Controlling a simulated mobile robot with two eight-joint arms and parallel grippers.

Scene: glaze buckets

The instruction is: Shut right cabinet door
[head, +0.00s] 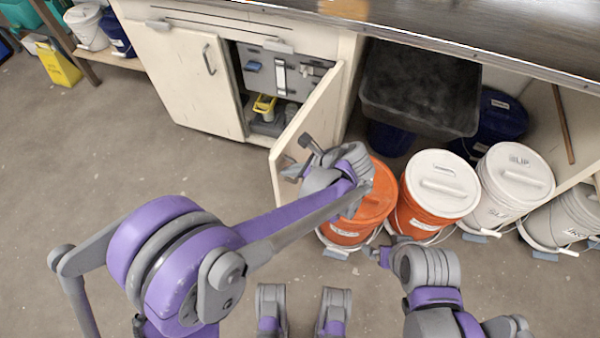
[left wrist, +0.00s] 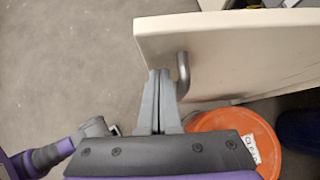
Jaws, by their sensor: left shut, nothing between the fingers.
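The right cabinet door (head: 312,115) stands open, swung outward from the cabinet, and it also shows in the left wrist view (left wrist: 240,45). Its grey bar handle (left wrist: 183,75) is on the outer face near the free edge. My left gripper (head: 292,173) is at the outer side of the door, near that edge. In the left wrist view its fingers (left wrist: 159,75) are shut and empty, just left of the handle; I cannot tell whether they touch it or the door. My right gripper (head: 376,252) is low in front of the orange bucket, and its jaws are unclear.
The left cabinet door (head: 185,75) is shut. Inside the open cabinet is a yellow item (head: 264,105). The floor (head: 120,150) at left is clear.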

